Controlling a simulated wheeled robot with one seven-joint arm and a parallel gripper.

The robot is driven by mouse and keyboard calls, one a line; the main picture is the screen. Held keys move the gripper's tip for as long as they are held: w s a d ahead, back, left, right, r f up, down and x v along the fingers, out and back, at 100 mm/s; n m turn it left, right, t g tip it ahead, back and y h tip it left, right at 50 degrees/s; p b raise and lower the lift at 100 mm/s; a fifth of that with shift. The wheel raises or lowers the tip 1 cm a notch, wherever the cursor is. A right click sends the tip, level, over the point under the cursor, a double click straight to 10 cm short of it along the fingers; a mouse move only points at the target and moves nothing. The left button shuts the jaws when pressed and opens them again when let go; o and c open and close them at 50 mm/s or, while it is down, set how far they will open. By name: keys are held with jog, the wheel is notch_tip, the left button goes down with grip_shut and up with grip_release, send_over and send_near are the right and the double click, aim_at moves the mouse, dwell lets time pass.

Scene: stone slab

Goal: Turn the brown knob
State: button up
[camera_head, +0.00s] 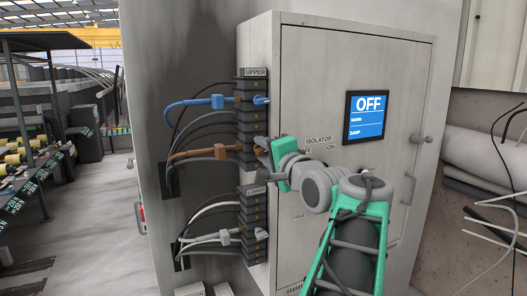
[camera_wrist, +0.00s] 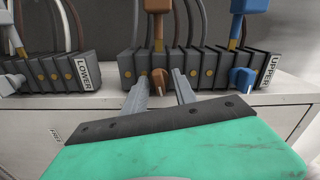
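The brown knob (camera_wrist: 159,79) is on the front of the upper terminal block (camera_wrist: 200,66) in the wrist view, below a brown cable connector (camera_wrist: 160,7). My gripper (camera_wrist: 162,78) reaches toward it with fingers apart. One finger lies on each side of the knob in that view, with visible gaps. I cannot tell whether either finger touches it. In the head view my gripper (camera_head: 260,151) is at the upper block's lower part, beside the brown connector (camera_head: 221,152); the knob itself is hidden there.
A blue knob (camera_wrist: 242,80) is close by on the same block. The lower block (camera_wrist: 50,75) is to the left in the wrist view. The cabinet door (camera_head: 310,70) carries a screen (camera_head: 366,117) reading OFF. Cables hang left of the blocks.

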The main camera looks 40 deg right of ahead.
jog(key=shift+s, duration=0.1)
jog(key=b+v, duration=0.2)
jog(key=v, duration=0.5)
jog(key=shift+s+a, duration=0.2)
jog(key=shift+s, duration=0.1)
